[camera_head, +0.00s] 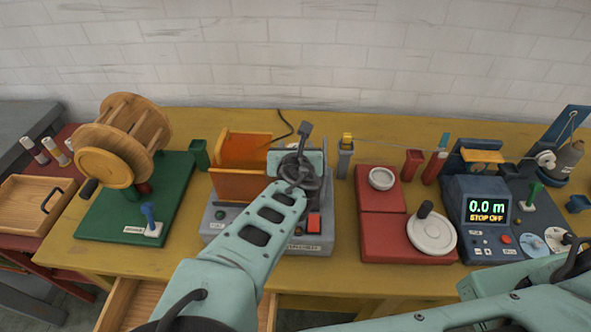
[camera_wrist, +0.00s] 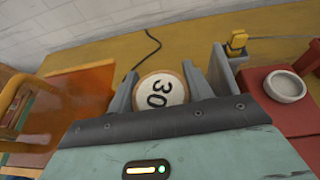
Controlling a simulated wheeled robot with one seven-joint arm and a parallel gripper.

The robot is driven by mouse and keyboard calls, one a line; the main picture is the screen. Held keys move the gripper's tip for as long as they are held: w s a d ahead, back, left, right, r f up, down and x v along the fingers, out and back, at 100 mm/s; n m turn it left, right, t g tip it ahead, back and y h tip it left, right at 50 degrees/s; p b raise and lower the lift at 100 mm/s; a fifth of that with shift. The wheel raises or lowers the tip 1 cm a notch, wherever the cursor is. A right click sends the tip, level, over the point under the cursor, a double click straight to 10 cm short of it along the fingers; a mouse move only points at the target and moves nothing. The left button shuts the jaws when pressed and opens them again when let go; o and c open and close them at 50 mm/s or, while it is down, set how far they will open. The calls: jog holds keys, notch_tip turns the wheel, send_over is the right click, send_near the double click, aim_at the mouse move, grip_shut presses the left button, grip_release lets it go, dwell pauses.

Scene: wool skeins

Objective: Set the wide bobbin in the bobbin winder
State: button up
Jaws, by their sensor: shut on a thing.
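My gripper (camera_head: 302,150) is over the grey machine (camera_head: 215,228) at the middle of the table. In the wrist view my gripper (camera_wrist: 160,75) is shut on a round bobbin (camera_wrist: 158,91), with a finger on each side. Its pale end face has a wooden rim and reads "30". In the head view my arm and gripper hide the bobbin. The grey machine has upright orange panels (camera_head: 242,146), a green button and a red switch (camera_head: 314,222). I cannot tell whether the bobbin touches the machine. The machine's label is not readable, so I cannot confirm which station is the bobbin winder.
A red station with a white hand wheel (camera_head: 431,233) and a round cup (camera_head: 381,179) stands to the right. Beyond it, a blue meter (camera_head: 487,212) reads 0.0 m. A wooden reel (camera_head: 124,140) on a green base is at left. A small grey post (camera_head: 345,162) stands behind.

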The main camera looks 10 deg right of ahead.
jog(key=shift+f+b, duration=1.65)
jog(key=shift+f, duration=0.7)
jog(key=shift+r, duration=0.1)
jog(key=o, duration=1)
jog(key=shift+c, duration=0.2)
